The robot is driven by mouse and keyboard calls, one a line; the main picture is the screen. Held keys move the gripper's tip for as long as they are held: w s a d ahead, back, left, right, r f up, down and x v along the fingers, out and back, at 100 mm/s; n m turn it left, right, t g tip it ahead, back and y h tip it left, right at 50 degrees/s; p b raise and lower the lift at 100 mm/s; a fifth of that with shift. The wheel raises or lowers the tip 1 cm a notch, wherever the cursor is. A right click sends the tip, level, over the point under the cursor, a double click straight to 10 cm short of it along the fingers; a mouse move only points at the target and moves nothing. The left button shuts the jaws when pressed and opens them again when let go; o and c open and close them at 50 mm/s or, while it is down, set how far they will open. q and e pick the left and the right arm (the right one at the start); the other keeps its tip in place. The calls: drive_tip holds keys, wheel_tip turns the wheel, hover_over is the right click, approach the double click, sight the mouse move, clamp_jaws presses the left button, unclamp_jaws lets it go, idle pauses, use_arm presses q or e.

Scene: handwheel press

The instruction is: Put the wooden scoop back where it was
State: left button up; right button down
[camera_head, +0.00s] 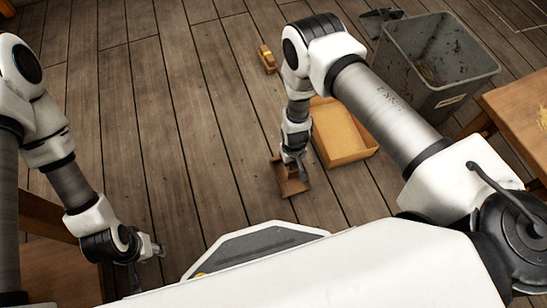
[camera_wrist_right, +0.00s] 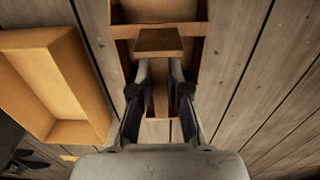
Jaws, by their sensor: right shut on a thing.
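The wooden scoop (camera_head: 292,187) is a brown, open-ended box shape at the tip of my right arm in the head view. My right gripper (camera_head: 291,158) is shut on its handle. In the right wrist view the scoop (camera_wrist_right: 157,41) extends ahead of the fingers, and the handle lies between the two fingertips (camera_wrist_right: 160,88). I cannot tell whether the scoop touches the floor. My left gripper (camera_head: 150,262) is at the lower left, fingers apart and empty.
An orange-tan open tray (camera_head: 360,155) lies on the plank floor just right of the scoop. A grey bin (camera_head: 462,88) with dark dirt stands at upper right. A wooden table (camera_head: 515,105) is at the right edge. A small wooden object (camera_head: 267,58) lies on the floor farther back.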

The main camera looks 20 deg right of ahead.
drive_tip(key=w+f+b, duration=0.1)
drive_tip(key=b, duration=0.1)
drive_tip(key=w+a+f+b, duration=0.1)
drive_tip(key=w+b, duration=0.1)
drive_tip(key=shift+w+a+b, duration=0.1)
drive_tip(key=shift+a+b, duration=0.05)
drive_tip(key=shift+b, duration=0.15)
drive_tip(key=w+a+f+b, duration=0.2)
drive_tip(key=w+b, duration=0.3)
drive_tip(key=b, duration=0.1)
drive_tip(key=shift+w+f, duration=0.2)
drive_tip(key=shift+f, duration=0.2)
drive_tip(key=c, duration=1.6)
unclamp_jaws()
drive_tip(key=shift+a+f, duration=0.1)
drive_tip(key=o, duration=0.5)
drive_tip(key=shift+c, duration=0.2)
use_arm(q)
wheel_tip(320, 180, down, 13)
drive_tip(key=shift+w, duration=0.15)
